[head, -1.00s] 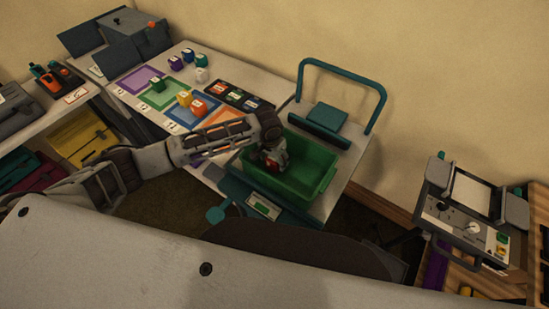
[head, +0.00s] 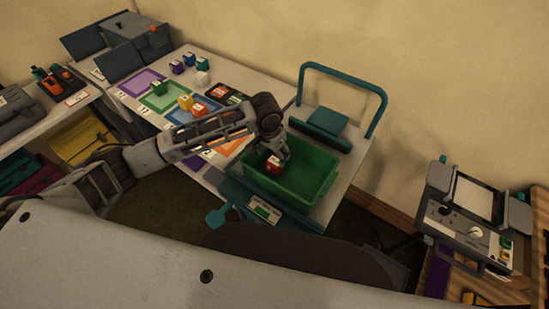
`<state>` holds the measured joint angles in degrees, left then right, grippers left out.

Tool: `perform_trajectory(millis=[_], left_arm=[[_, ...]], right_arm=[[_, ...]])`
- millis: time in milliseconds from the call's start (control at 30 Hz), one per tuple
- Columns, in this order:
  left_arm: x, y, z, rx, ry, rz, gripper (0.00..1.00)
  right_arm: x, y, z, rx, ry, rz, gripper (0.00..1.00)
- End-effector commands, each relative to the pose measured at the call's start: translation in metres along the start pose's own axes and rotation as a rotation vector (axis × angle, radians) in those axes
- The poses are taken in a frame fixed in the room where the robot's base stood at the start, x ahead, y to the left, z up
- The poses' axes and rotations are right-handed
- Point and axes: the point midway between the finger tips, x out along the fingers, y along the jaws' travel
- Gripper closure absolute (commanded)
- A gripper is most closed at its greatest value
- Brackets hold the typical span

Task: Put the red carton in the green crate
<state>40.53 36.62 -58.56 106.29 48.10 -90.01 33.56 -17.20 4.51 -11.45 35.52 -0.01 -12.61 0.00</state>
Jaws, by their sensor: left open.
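The green crate (head: 318,184) stands on the teal-trimmed platform to the right of the table. The red carton (head: 273,168) is inside the crate, near its left end, and looks tilted. My left gripper (head: 277,156) reaches into the crate from above and is open, with its fingers right at the carton. The fingers hide part of the carton, and I cannot tell whether they touch it. My right gripper is not in view.
A teal handle (head: 344,72) rises behind the crate. The table (head: 215,68) on the left holds coloured mats and several small cartons. A grey device (head: 470,220) stands at the right. The right part of the crate is empty.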

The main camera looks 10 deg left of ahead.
Motion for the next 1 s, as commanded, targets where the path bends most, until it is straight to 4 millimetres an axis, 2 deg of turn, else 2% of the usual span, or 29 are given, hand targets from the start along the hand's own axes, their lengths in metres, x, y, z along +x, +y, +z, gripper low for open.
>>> perform_trajectory(millis=[200,400,1000], left_arm=[[-0.031,0.000,0.000,0.000,0.001,0.000,0.31],[-0.048,0.000,0.000,-0.001,0.001,-0.001,0.31],[-0.052,0.000,0.000,-0.001,0.000,0.000,0.31]], right_arm=[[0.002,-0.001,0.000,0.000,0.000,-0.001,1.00],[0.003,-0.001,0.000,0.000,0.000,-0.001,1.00],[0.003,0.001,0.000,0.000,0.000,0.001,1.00]])
